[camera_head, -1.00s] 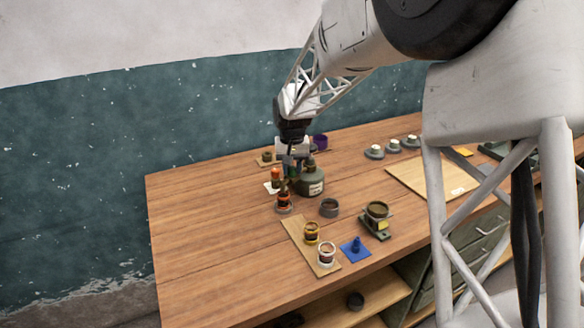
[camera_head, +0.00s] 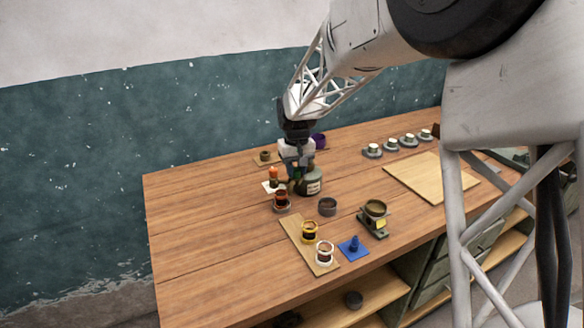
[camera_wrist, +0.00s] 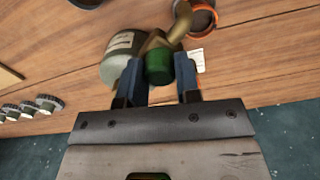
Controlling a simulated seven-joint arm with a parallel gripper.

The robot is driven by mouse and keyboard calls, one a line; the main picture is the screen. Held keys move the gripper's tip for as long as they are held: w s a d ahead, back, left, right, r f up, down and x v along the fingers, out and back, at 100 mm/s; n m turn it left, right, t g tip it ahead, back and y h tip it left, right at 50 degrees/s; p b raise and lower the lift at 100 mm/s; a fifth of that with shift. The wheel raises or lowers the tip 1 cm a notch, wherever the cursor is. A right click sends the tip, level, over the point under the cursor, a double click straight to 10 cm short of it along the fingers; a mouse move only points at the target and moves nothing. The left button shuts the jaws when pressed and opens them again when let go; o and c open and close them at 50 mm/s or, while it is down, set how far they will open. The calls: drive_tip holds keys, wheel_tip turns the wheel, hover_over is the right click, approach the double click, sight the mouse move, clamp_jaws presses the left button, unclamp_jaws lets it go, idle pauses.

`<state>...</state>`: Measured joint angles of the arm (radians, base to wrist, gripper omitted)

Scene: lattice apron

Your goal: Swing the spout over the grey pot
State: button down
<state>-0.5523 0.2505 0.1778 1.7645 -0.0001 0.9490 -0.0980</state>
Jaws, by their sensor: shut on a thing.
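A grey-green tank (camera_head: 313,184) with a pale label stands near the back of the table, partly behind my gripper (camera_head: 297,172). It also shows in the wrist view (camera_wrist: 121,58). There my gripper (camera_wrist: 160,70) is shut on the green handle (camera_wrist: 158,66) of the tank's spout. The brassy spout (camera_wrist: 181,22) curves toward the top of that view, its end close beside a pot with an orange rim (camera_wrist: 202,20). That pot shows in the head view (camera_head: 281,201). The grey pot (camera_head: 327,207) stands apart, in front of the tank, with only its edge in the wrist view (camera_wrist: 87,3).
An orange-topped bottle (camera_head: 274,175) stands on a white card left of my gripper. A purple pot (camera_head: 320,140) is behind.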

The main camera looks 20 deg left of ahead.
drive_tip(key=w+d+n, duration=0.2)
drive_tip(key=d+n, duration=0.5)
drive_tip(key=n, duration=0.3)
drive_tip(key=shift+w+d+n, duration=0.2)
drive_tip(key=shift+w+n, duration=0.05)
drive_tip(key=shift+n, duration=0.05)
idle(0.4)
drive_tip(key=c, duration=0.8)
unclamp_jaws()
drive_tip(key=shift+r, duration=0.1)
wheel_tip(320, 180, up, 8)
